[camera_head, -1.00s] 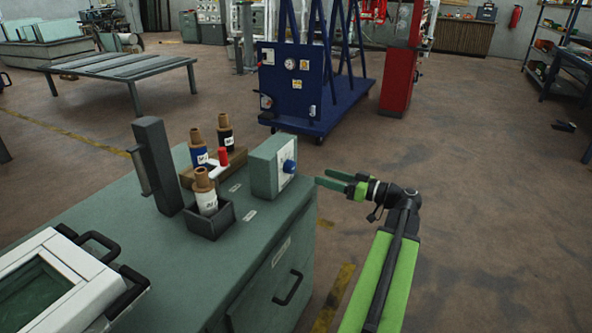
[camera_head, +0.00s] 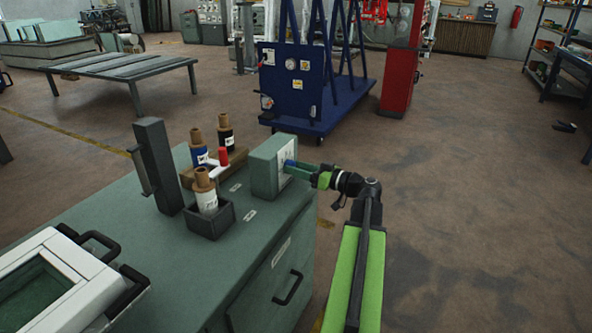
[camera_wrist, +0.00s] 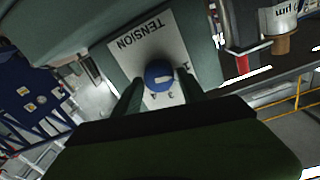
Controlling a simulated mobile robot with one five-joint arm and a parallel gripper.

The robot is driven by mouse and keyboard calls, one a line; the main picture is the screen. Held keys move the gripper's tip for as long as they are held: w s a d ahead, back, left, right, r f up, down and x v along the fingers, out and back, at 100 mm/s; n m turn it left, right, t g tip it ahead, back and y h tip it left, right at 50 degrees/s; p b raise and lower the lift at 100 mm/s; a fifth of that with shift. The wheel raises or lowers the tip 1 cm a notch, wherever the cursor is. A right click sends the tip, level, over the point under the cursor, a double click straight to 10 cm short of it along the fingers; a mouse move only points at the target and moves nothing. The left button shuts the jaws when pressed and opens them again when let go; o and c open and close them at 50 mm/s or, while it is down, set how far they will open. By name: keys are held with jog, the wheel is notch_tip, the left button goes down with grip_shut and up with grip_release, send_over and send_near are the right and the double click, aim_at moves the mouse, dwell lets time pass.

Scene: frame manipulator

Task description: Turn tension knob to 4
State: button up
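The blue tension knob (camera_wrist: 159,76) sits on a white plate (camera_wrist: 138,50) marked TENSION, with a few numerals around it, among them 3 and 4. The plate is on the face of a grey-green box (camera_head: 266,168) at the cabinet's right edge. My gripper (camera_wrist: 160,92) reaches to the knob from the right in the head view, one green finger on each side of it. In the wrist view a gap seems to show between the fingers and the knob; contact is unclear. In the head view the fingers mostly hide the knob (camera_head: 289,165).
The box stands on a green cabinet (camera_head: 150,262). The floor right of the cabinet is clear.

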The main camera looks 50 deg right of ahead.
jog(key=c, duration=1)
jog(key=shift+a, duration=0.35)
jog(key=shift+d, duration=0.3)
jog(key=m, duration=0.3)
jog(key=shift+d, duration=0.1)
jog(key=m, duration=0.7)
jog(key=shift+d+p, duration=0.15)
jog(key=shift+p, duration=0.2)
jog(key=m, duration=0.6)
jog(key=shift+d+f, duration=0.1)
jog(key=shift+f, duration=0.05)
jog(key=m, duration=0.3)
jog(key=shift+f+m, duration=0.1)
jog(key=shift+m, duration=0.3)
jog(key=shift+m+g+y, duration=0.3)
jog(key=shift+m+y, duration=0.1)
jog(key=shift+m, duration=1.2)
jog(key=shift+f, duration=0.1)
